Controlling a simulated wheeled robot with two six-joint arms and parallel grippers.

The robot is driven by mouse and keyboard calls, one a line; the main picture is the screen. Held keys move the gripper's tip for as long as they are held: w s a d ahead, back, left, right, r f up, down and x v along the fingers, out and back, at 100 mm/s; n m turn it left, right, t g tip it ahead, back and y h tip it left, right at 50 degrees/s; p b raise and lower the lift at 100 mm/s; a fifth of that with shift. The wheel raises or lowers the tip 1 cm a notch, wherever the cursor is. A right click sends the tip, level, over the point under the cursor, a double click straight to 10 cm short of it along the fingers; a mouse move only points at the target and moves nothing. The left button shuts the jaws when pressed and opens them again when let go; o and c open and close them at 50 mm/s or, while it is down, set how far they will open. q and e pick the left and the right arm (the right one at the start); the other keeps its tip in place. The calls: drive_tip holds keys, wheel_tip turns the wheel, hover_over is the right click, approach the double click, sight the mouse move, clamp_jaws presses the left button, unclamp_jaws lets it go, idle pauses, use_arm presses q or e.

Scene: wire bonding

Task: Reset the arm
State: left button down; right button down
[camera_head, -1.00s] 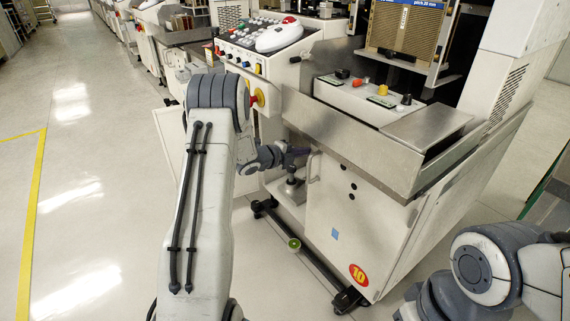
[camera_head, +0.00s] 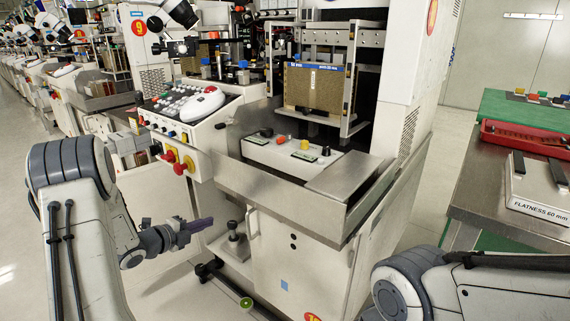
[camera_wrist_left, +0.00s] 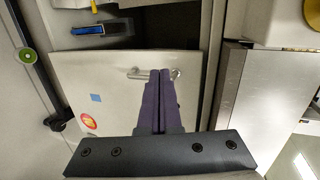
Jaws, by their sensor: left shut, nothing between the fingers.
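My left gripper (camera_head: 198,226) is in front of the machine's cabinet, below the control panel. In the left wrist view its two dark purple fingers (camera_wrist_left: 160,80) lie together, shut and empty. They point toward the white cabinet door (camera_wrist_left: 110,85) with its metal handle, and no contact shows. My left arm (camera_head: 80,230) comes in from the left, bent at the elbow. My right arm (camera_head: 470,285) shows at the lower right, and its gripper is out of the frame.
The bonding machine has a control panel (camera_head: 190,112) with red and yellow knobs, a metal ledge (camera_head: 285,192) and a brown magazine (camera_head: 318,88). At right a steel table (camera_head: 490,205) holds a red tray (camera_head: 525,138) and a white FLATNESS block (camera_head: 540,192). Floor at the far left is free.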

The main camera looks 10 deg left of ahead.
use_arm(q)
drive_tip(key=s+d+r+n+g+y, duration=0.25)
drive_tip(key=s+d+n+g, duration=0.5)
drive_tip(key=s+d, duration=0.9)
drive_tip(key=s+d+r+n+g+y, duration=0.2)
drive_tip(key=s+d+r+n+g, duration=0.35)
drive_tip(key=s+d, duration=1.1)
wheel_tip(320, 180, up, 34)
drive_tip(key=s+a+n+p, duration=0.1)
drive_tip(key=s+n+p, duration=0.1)
drive_tip(key=p, duration=3.4)
drive_tip(key=shift+a+r, duration=0.15)
drive_tip(key=shift+a, duration=0.15)
